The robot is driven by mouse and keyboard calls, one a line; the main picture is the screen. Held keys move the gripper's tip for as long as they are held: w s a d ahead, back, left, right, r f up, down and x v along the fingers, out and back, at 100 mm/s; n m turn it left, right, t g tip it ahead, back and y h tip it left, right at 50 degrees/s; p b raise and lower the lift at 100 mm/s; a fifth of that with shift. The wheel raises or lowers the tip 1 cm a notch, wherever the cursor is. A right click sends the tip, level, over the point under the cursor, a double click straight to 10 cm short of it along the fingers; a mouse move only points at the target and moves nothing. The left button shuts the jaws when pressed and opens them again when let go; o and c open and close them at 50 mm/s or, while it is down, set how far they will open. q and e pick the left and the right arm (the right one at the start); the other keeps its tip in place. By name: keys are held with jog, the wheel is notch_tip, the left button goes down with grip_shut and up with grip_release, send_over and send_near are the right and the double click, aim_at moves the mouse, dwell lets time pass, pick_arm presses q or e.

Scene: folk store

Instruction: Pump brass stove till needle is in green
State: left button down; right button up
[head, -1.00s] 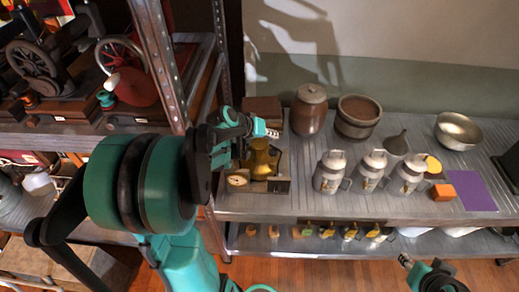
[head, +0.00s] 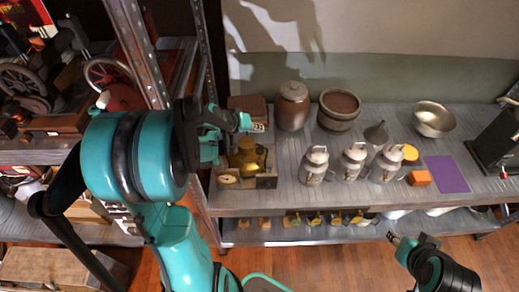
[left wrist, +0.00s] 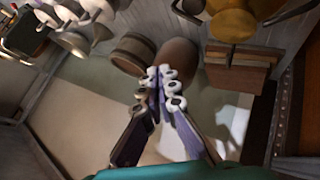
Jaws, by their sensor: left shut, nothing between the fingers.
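The brass stove (head: 250,157) stands near the left end of the metal shelf, with a round pale gauge (head: 228,180) at its front left. The gauge needle is too small to read. My left gripper (head: 258,128) is shut and empty, just above and behind the stove's top. In the left wrist view its fingers (left wrist: 163,78) meet with nothing between them, and the brass stove (left wrist: 234,22) shows at the top right. The pump part cannot be made out. My right gripper (head: 393,239) is low, in front of the shelf and away from the stove; its finger opening is unclear.
A brown box (head: 247,104), a lidded crock (head: 292,106) and a wooden tub (head: 338,110) stand behind. Several metal cans (head: 353,162) stand to the right, by an orange block (head: 419,178) and purple mat (head: 447,174). A metal rack post (head: 141,50) rises at left.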

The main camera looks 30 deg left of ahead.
aim_at(258, 151)
pick_arm(q)
jog(key=shift+f+b, duration=3.6)
jog(key=shift+f, duration=0.8)
jog(key=shift+f, duration=0.15)
jog(key=shift+f+b, duration=0.25)
jog(key=shift+b, duration=0.15)
jog(key=shift+f, duration=0.1)
